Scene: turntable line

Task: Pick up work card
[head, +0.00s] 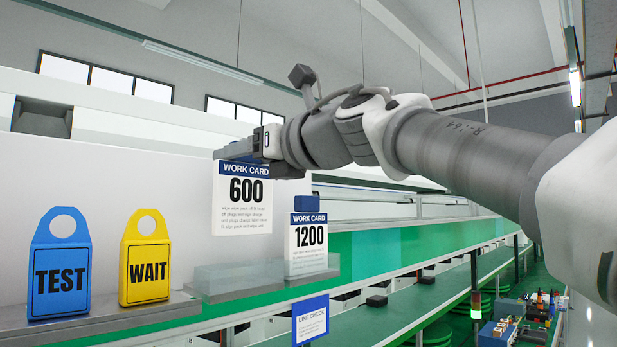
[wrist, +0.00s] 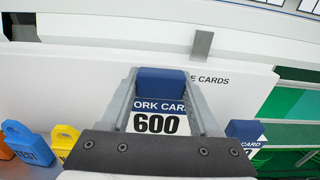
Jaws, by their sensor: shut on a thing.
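The white work card 600 (head: 243,205) has a blue header and hangs upright from my gripper (head: 238,158) in the head view. In the wrist view, the card (wrist: 156,124) shows with a blue tab (wrist: 161,80) between the two fingers of my gripper (wrist: 162,76), which is shut on it. The card's lower edge appears above the clear holder (head: 232,279). A second work card, 1200 (head: 306,243), stands in the right part of that holder. It also shows at the right in the wrist view (wrist: 243,131).
A blue TEST tag (head: 61,278) and a yellow WAIT tag (head: 147,270) stand on a grey ledge left of the holder. A LINE CHECK sign (head: 310,320) is below the holder. A green conveyor line (head: 420,240) runs off to the right. A white panel is behind.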

